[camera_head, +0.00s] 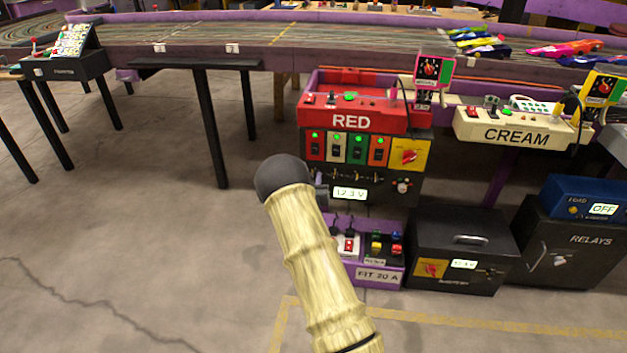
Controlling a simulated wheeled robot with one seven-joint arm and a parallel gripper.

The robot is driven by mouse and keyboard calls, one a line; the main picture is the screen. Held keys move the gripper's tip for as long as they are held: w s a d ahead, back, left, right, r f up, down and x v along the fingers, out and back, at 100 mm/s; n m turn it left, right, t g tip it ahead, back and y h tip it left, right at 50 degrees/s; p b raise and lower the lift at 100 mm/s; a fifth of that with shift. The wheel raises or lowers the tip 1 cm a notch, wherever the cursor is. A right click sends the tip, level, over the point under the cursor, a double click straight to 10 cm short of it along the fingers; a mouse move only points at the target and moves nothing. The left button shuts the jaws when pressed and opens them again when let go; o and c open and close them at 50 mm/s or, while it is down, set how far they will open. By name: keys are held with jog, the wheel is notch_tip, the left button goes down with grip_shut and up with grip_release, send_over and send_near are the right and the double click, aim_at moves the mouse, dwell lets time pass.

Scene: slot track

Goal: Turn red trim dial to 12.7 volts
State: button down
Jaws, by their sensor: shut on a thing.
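The RED station (352,122) has a red top box above a dark front panel. A small lit display (349,194) low on that panel seems to read 12.3 V, though the digits are small. My gripper (321,194) shows only as a dark piece at the display's left edge, beside the black end of my arm. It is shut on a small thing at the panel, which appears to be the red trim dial. The dial is hidden by the gripper and arm, so its pointer cannot be read.
A yellow plate with a red knob (409,155) and a small round knob (402,185) sit right of the switches. Below stand a purple fuse box (378,274) and a black battery box (462,245). The CREAM station (516,133) is to the right. Floor at left is clear.

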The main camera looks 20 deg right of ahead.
jog(key=m, duration=0.4)
jog(key=shift+f, duration=0.1)
jog(key=m, duration=0.4)
jog(key=shift+b, duration=0.3)
jog(key=m, duration=0.4)
jog(key=shift+f+m+b, duration=0.1)
jog(key=shift+m+b, duration=0.25)
jog(key=shift+m, duration=0.05)
jog(key=shift+m+h+b, duration=0.3)
jog(key=shift+m, duration=2)
jog(key=c, duration=1.3)
grip_release()
